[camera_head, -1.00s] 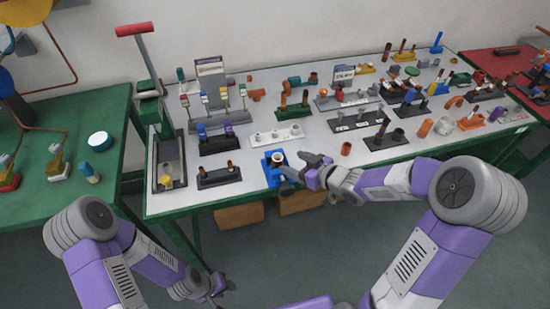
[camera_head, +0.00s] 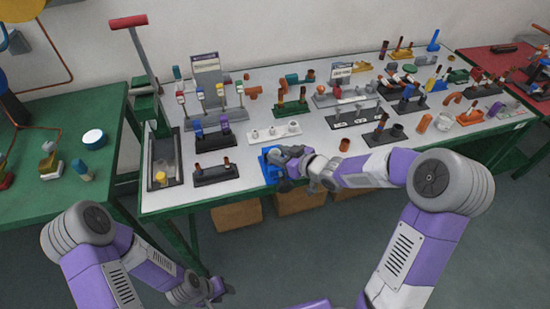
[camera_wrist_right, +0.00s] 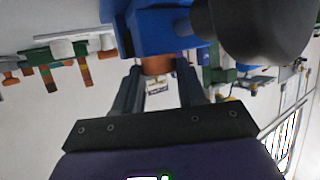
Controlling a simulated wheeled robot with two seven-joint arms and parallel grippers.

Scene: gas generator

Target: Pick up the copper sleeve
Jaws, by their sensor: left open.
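A blue holder (camera_head: 270,160) stands at the front edge of the white-topped table. My right gripper (camera_head: 288,158) is at this holder and hides most of it. In the right wrist view the blue holder (camera_wrist_right: 150,25) is close, with a copper-coloured round piece (camera_wrist_right: 157,65) at its edge. The two fingers of my right gripper (camera_wrist_right: 160,75) stand apart on either side of this piece; whether they press on it I cannot tell. A copper sleeve (camera_head: 344,145) stands on the table right of the gripper. My left gripper (camera_head: 218,288) is open, low and away from the table.
The table (camera_head: 310,150) holds several racks and fittings. A white rack (camera_head: 273,132) stands behind the holder, and a dark rack (camera_head: 215,173) stands left of it. A green table (camera_head: 50,190) is at left. A dark rounded shape (camera_wrist_right: 262,30) blocks part of the wrist view.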

